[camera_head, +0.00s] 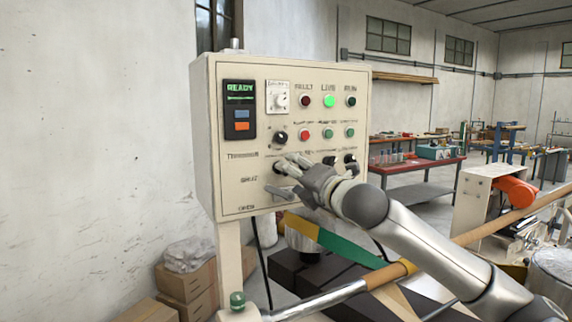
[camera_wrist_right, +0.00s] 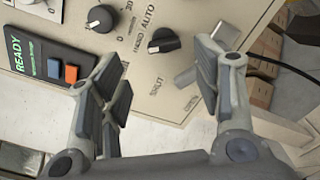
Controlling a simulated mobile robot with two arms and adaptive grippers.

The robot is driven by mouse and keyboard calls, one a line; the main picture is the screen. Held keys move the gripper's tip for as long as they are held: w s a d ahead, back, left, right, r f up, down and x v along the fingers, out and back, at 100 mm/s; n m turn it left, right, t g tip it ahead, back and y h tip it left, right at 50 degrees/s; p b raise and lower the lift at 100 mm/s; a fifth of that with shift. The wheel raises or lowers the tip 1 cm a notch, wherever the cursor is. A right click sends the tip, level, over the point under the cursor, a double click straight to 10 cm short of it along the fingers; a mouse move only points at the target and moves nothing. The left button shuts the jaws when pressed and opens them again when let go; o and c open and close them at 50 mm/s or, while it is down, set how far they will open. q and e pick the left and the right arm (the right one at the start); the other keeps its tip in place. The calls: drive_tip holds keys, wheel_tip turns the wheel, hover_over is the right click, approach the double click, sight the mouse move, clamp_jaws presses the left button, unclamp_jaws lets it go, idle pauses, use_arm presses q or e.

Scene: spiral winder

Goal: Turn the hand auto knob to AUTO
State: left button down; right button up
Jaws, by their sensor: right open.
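The HAND AUTO knob (camera_wrist_right: 163,41) is a black rotary knob on the panel, with HAND and AUTO printed beside it in the right wrist view. I cannot tell for sure which word it points at. In the head view the knob (camera_head: 279,167) is partly hidden by my right gripper (camera_head: 284,179), which is close in front of the panel. In the right wrist view my right gripper (camera_wrist_right: 160,80) is open and empty. Its fingers are spread, with the knob lying beyond the gap between them. No contact with the knob shows. My left gripper is not in view.
The cream control box (camera_head: 232,203) carries a READY display (camera_head: 239,92), a dial knob (camera_head: 280,137) just above, lamps and buttons to the right. A grey lever (camera_wrist_right: 186,77) is near the knob. Cardboard boxes (camera_head: 187,281) stand at lower left; machinery is at right.

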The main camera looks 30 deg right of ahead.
drive_tip(key=w, duration=0.2)
drive_tip(key=w+p, duration=0.1)
drive_tip(key=w+d, duration=0.1)
drive_tip(key=w, duration=0.1)
drive_tip(key=shift+w+f+p, duration=0.15)
drive_tip(key=shift+w+p, duration=0.15)
drive_tip(key=shift+w, duration=0.05)
drive_tip(key=shift+w+d+f, duration=0.1)
drive_tip(key=shift+w, duration=0.05)
drive_tip(key=shift+c, duration=0.3)
drive_tip(key=c, duration=0.9)
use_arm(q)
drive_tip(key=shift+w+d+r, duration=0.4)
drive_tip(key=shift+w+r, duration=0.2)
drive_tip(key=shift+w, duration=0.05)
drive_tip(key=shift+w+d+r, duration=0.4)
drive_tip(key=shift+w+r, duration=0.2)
use_arm(e)
drive_tip(key=shift+c, duration=0.3)
